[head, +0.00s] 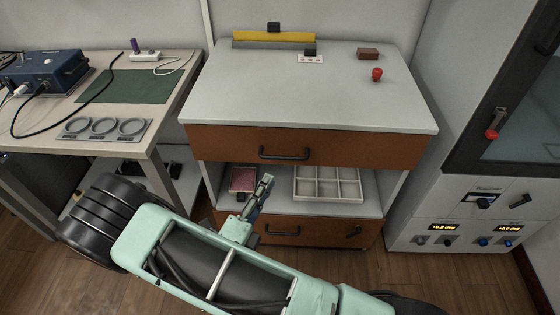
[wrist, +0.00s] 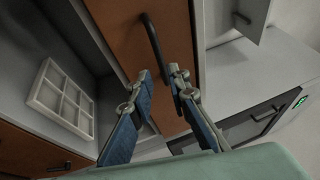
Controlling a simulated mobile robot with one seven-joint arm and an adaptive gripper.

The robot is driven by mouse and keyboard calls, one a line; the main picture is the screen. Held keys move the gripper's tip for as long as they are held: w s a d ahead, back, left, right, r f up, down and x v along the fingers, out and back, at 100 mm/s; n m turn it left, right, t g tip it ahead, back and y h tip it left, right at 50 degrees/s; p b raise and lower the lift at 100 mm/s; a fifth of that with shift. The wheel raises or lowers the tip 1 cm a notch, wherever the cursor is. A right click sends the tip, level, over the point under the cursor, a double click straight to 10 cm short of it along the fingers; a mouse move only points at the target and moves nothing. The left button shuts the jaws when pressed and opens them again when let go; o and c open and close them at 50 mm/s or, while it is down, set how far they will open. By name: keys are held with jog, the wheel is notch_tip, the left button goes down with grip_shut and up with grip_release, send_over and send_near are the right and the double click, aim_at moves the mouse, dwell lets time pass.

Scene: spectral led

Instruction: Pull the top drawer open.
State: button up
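The top drawer (head: 360,150) is a brown panel under the cabinet's white top; its front looks flush and shut. My gripper (head: 267,180) is below and slightly left of the handle in the head view, in front of the open shelf. In the wrist view my gripper (wrist: 159,72) is open and empty, with a gap between its fingertips. The handle (wrist: 152,45) runs just beyond the fingertips, and the drawer panel (wrist: 175,20) is behind it. I cannot tell whether a finger touches the handle.
The open shelf below holds a white divided tray (head: 328,184) and a dark red item (head: 243,179). A lower brown drawer (head: 315,232) is beneath. A workbench (head: 150,105) stands left, and a grey cabinet with displays (head: 455,215) right. Small items sit on the cabinet top (head: 300,95).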

aim_at(282, 158)
jog(key=b+x, duration=0.1)
jog(key=x, duration=0.9)
jog(key=shift+s, duration=0.1)
grip_shut()
